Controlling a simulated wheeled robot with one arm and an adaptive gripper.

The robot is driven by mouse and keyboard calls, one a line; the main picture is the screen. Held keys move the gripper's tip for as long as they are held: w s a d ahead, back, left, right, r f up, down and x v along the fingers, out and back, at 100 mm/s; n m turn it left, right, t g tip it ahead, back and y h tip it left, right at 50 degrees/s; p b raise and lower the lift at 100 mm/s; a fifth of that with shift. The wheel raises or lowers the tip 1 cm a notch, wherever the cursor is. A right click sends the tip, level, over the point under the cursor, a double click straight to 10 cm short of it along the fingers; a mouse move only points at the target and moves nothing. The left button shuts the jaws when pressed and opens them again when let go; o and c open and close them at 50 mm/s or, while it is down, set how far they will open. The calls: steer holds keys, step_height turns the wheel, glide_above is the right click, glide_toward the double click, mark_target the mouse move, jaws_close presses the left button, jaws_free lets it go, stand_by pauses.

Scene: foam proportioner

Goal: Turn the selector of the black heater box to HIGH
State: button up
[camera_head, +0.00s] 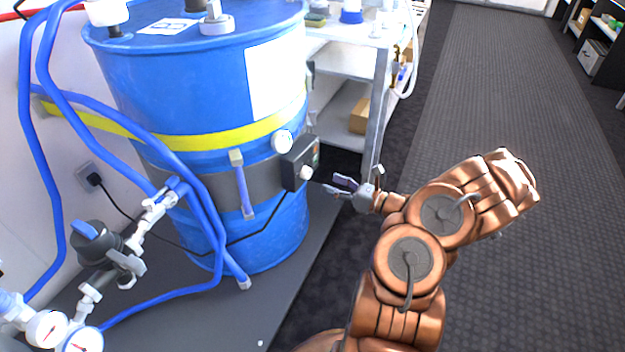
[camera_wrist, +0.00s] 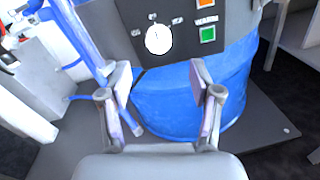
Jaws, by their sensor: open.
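The black heater box (camera_head: 300,162) sits on the grey band around the blue drum, at the drum's right side. Its white round selector (camera_head: 306,172) faces my gripper. In the wrist view the box (camera_wrist: 181,47) fills the upper middle, and the selector (camera_wrist: 158,39) has printed labels around it, too small to read surely. An orange square (camera_wrist: 204,9) and a green square (camera_wrist: 207,34) sit right of it. My gripper (camera_head: 336,188) is open and empty, just right of the box and apart from it. In the wrist view its fingers (camera_wrist: 162,85) are spread below the selector.
The blue drum (camera_head: 200,90) stands on a dark grey platform (camera_head: 235,305). Blue hoses, valves and gauges (camera_head: 47,328) are at the left. A white shelf (camera_head: 345,65) stands behind the drum. The dark floor (camera_head: 510,80) at the right is clear.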

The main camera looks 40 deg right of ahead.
mark_target(310, 174)
steer(key=shift+b+x, duration=0.85)
steer(key=shift+x, duration=2.85)
steer(key=c, duration=1.1)
steer(key=shift+c, duration=0.2)
